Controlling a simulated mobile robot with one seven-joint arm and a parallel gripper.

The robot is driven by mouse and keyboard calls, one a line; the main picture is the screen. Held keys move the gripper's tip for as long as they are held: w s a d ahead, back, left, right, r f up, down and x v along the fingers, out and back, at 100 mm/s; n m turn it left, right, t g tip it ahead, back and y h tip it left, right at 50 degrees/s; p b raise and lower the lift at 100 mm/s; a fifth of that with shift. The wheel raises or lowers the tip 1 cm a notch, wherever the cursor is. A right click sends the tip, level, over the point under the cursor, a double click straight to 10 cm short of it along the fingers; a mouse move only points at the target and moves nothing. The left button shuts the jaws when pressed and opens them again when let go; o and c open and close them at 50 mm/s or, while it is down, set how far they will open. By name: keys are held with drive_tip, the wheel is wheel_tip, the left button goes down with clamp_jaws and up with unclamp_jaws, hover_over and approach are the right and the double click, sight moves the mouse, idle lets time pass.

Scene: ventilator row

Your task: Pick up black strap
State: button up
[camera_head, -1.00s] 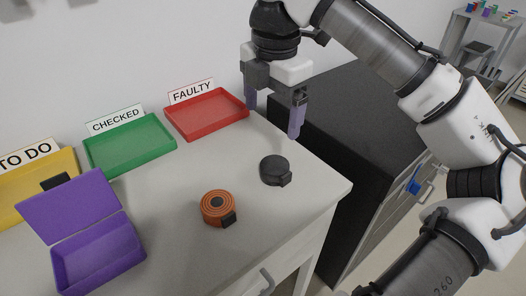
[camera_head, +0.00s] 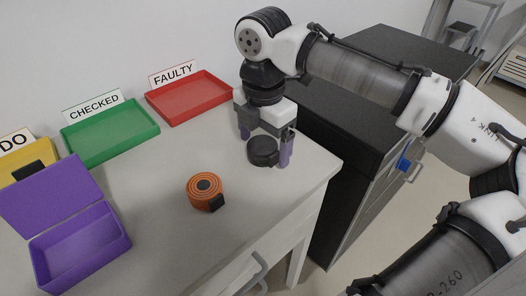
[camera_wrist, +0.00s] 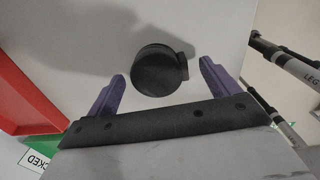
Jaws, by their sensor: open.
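The black strap (camera_head: 262,151) is a rolled-up disc with a small tab, lying on the grey table toward its right end. In the wrist view the black strap (camera_wrist: 158,71) lies between and slightly beyond the tips of my gripper (camera_wrist: 163,68). My gripper (camera_head: 266,160) is open, with purple fingers pointing down around the strap in the head view.
An orange rolled strap (camera_head: 204,193) lies to the left front on the table. A dark cabinet (camera_head: 330,140) adjoins the table's right side.

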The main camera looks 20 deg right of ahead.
drive_tip(key=shift+f, duration=0.7)
drive_tip(key=c, duration=1.1)
drive_tip(key=shift+r, duration=0.1)
